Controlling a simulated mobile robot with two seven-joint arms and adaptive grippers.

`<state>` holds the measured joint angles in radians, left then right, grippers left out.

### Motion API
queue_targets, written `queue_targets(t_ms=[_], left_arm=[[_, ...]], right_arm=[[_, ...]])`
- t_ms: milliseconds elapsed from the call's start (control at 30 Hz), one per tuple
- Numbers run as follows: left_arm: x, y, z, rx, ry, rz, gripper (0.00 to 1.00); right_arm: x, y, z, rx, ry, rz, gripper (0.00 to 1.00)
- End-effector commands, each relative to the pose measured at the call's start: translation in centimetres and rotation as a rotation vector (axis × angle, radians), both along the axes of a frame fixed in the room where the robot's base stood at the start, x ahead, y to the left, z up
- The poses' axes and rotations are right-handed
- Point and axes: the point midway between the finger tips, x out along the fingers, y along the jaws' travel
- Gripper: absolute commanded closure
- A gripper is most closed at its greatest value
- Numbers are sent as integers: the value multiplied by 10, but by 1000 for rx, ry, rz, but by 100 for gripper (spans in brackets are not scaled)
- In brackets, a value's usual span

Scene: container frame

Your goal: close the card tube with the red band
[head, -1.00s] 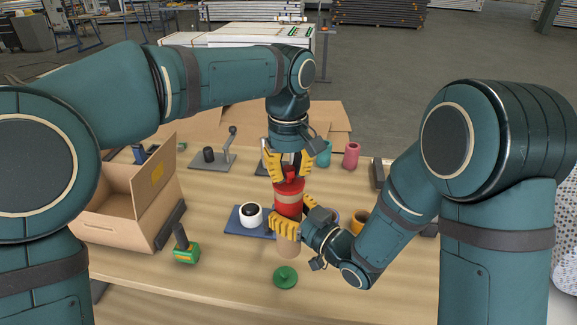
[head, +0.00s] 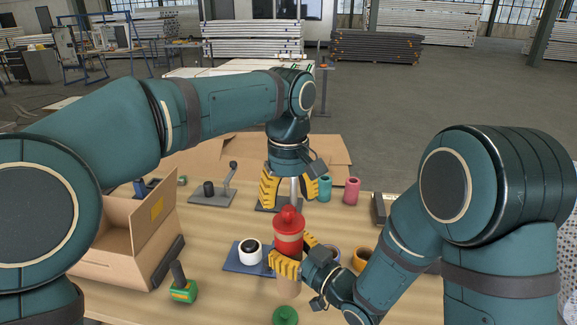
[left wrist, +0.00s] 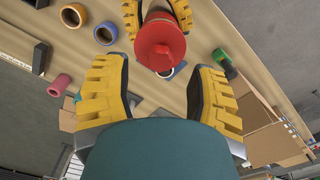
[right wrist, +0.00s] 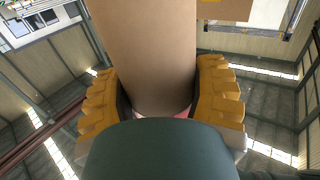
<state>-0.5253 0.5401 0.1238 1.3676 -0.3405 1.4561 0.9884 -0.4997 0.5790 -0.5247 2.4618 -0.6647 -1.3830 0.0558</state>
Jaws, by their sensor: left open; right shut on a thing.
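The card tube (head: 288,289) stands upright with a red band (head: 289,244) near its top. A red lid with a knob (head: 288,217) sits on the tube's upper end; it also shows from above in the left wrist view (left wrist: 160,42). I cannot tell how tightly it is seated. My right gripper (head: 293,259) is shut on the tube below the lid; its fingers flank the card wall in the right wrist view (right wrist: 160,100). My left gripper (head: 289,190) is open and empty just above the lid, apart from it.
A green lid (head: 285,315) lies in front of the tube. A white cup-like item (head: 250,250) stands on a blue board left of it. An open carton (head: 125,240) and green hammer-like tool (head: 183,285) are farther left. Teal (head: 325,189) and pink (head: 352,190) cylinders stand behind.

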Motion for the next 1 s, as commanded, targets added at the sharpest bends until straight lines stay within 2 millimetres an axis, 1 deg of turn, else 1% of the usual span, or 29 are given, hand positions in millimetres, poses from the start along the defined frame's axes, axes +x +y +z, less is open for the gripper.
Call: queue_targets(t_ms=[33,200,300,400,600,1000], left_arm=[[1,-1,12,-3,-4,1,43],[1,-1,48,-3,-3,0,43],[1,0,64,-2,-3,0,43],[0,0,75,-1,-1,0,43],[0,0,85,0,1,0,43],[0,1,85,0,1,0,43]], right_arm=[[0,0,1,1,-2,0,84],[0,0,1,1,-2,0,84],[0,0,1,1,-2,0,84],[0,0,1,1,-2,0,84],[0,0,1,1,-2,0,84],[0,0,1,1,-2,0,84]])
